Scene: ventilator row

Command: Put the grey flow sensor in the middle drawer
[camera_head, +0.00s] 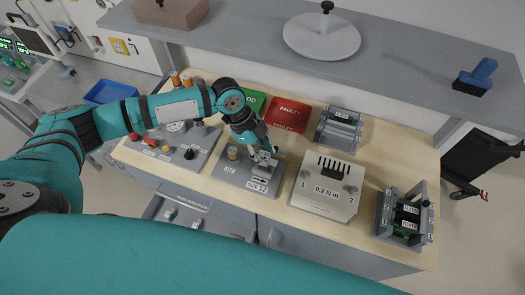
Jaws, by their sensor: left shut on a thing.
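My left gripper (262,157) reaches down over the grey fixture plate (228,178) in the middle of the bench. It is shut on a small grey part (264,170), which is mostly hidden by the fingers. The part looks like the grey flow sensor, but its shape is hard to make out. It is at or just above the plate, near the "SIZE 12" label; I cannot tell whether it touches. A drawer (207,203) stands open below the bench front at the left, with small pale items inside. I cannot tell whether it is the middle one. My right gripper is out of view.
Right of the plate are a "0.2 N m" block (326,188) and a rack with green boards (405,213). Behind are a red "FAULTY" tray (288,114), a green tray (254,100) and another rack (340,128). A grey shelf (245,29) overhangs the back.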

